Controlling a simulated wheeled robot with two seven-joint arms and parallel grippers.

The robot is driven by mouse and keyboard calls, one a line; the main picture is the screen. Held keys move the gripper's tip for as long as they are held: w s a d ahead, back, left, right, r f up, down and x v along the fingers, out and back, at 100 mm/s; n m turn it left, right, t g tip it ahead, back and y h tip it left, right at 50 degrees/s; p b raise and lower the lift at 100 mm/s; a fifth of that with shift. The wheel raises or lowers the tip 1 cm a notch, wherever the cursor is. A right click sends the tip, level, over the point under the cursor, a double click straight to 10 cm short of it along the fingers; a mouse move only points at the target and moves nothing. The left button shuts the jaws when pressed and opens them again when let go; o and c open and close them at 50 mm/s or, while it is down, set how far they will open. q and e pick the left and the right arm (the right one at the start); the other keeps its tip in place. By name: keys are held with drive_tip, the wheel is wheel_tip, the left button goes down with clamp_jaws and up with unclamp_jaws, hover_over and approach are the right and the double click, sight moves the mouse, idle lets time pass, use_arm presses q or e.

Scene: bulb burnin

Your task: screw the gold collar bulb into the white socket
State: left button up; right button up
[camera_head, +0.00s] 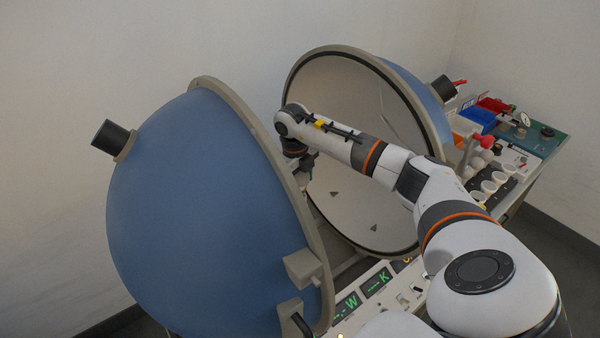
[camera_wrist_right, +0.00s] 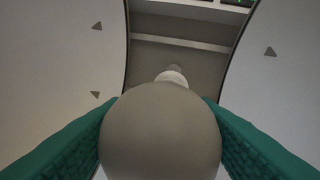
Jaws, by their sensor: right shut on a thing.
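My right gripper (camera_head: 306,166) is between the two halves of an open blue sphere. In the right wrist view its green finger pads are shut on the round glass of a bulb (camera_wrist_right: 160,135). The bulb fills the lower middle of that view and hides its own collar, so its colour cannot be told. A white round piece (camera_wrist_right: 172,76), probably the white socket, shows just beyond the bulb, in line with it. Whether the bulb touches it is hidden. In the head view the bulb and socket are not clearly visible. My left gripper is not in view.
The blue left half-sphere (camera_head: 200,190) and the pale-lined right half-sphere (camera_head: 335,95) stand close on both sides of my right gripper. A panel with green displays (camera_head: 347,304) lies in front. Bins (camera_head: 480,119), white cups (camera_head: 489,187) and pale bulbs stand at the right.

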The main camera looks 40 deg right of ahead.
drive_tip(key=o, duration=0.8)
drive_tip(key=shift+o, duration=0.2)
